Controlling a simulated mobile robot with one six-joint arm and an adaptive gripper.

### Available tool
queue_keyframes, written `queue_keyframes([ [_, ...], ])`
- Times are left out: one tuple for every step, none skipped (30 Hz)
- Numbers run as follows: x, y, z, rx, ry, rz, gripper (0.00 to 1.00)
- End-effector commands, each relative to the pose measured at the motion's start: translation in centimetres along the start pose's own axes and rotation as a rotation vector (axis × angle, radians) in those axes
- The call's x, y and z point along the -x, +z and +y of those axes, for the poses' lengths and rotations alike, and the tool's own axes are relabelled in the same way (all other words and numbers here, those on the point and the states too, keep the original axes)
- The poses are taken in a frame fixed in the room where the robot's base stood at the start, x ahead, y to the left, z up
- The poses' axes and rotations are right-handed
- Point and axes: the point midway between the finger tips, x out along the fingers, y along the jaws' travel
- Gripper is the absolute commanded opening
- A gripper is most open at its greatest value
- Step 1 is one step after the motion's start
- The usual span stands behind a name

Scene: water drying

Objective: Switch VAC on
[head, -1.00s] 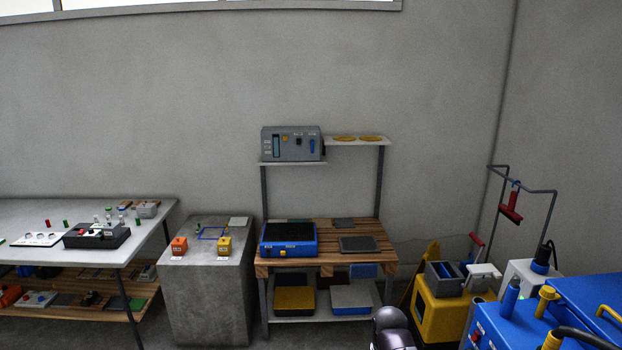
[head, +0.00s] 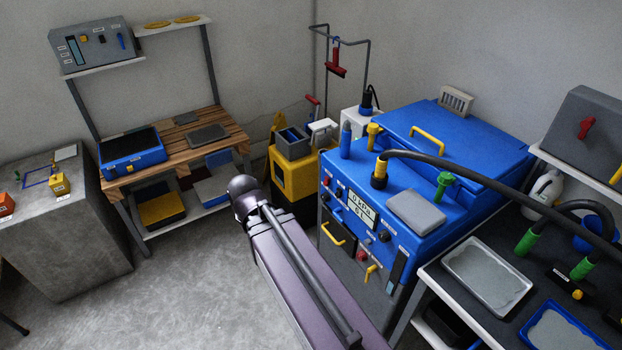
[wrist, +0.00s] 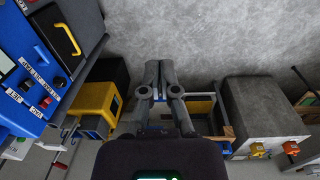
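The blue machine (head: 455,150) stands right of centre in the head view. The switch labels are too small to read in the head view. In the wrist view the panel (wrist: 30,85) is at the left, with small knobs and white labels seen rotated; one label (wrist: 36,112) appears to read VAC. My gripper (wrist: 159,66) is empty, its fingertips together, pointing over the floor to the right of the panel. It does not show in the head view.
A yellow cart (head: 292,172) stands left of the machine, and a wooden workbench (head: 180,150) and concrete block (head: 65,230) farther left. A dark table with trays (head: 487,275) is at the right. A black hose (head: 500,165) arches over the machine. Floor is free at lower left.

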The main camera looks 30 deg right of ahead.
Motion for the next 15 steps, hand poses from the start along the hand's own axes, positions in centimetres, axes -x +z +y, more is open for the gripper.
queue_keyframes([
  [-0.8, -0.5, 0.3, -0.001, 0.017, 0.001, 0.0],
  [-1.1, -0.8, 0.6, -0.001, 0.03, 0.002, 0.0],
  [-1.6, -1.1, 0.9, -0.001, 0.048, 0.004, 0.0],
  [-1.9, -1.4, 1.3, -0.002, 0.064, 0.004, 0.0],
  [-2.3, -1.8, 1.6, -0.002, 0.08, 0.006, 0.0],
  [-2.8, -2.2, 2.1, -0.002, 0.103, 0.007, 0.0],
  [-3.1, -2.5, 2.4, -0.003, 0.122, 0.008, 0.0],
  [-3.5, -2.9, 2.8, -0.003, 0.141, 0.009, 0.0],
  [-4.0, -3.4, 3.3, -0.004, 0.168, 0.01, 0.0],
  [-4.4, -3.8, 3.8, -0.004, 0.189, 0.011, 0.0],
  [-4.7, -4.1, 4.2, -0.004, 0.21, 0.012, 0.0],
  [-5.2, -4.6, 4.7, -0.004, 0.237, 0.014, 0.0],
  [-5.5, -5.0, 5.1, -0.004, 0.259, 0.015, 0.0],
  [-5.8, -5.3, 5.5, -0.004, 0.28, 0.015, 0.0],
  [-6.2, -5.8, 6.1, -0.005, 0.308, 0.017, 0.0],
])
